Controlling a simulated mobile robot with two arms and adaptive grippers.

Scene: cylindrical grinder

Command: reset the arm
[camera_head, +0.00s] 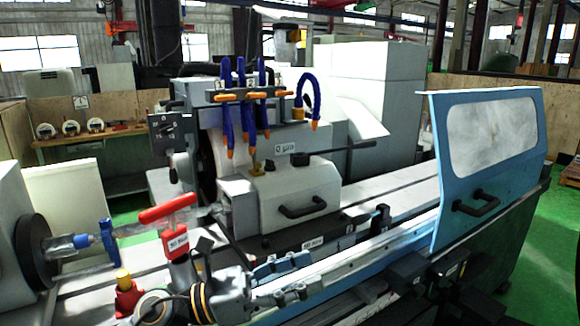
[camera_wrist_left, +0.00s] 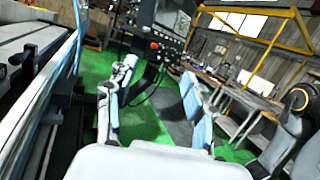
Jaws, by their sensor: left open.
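My left gripper (camera_head: 303,277) is in the lower middle of the head view, in front of the grinder's front rail. Its two fingers with light blue pads point right and stand apart, with nothing between them. In the left wrist view the same gripper (camera_wrist_left: 157,80) is open and empty, with green floor showing between its fingers. My right gripper is in neither view.
The grinder's blue sliding door (camera_head: 447,190) stands at the right. A red-handled lever (camera_head: 167,209) rises close behind my left arm. The wheel housing (camera_head: 290,195) is behind the gripper. A workbench (camera_wrist_left: 250,98) stands across the green floor.

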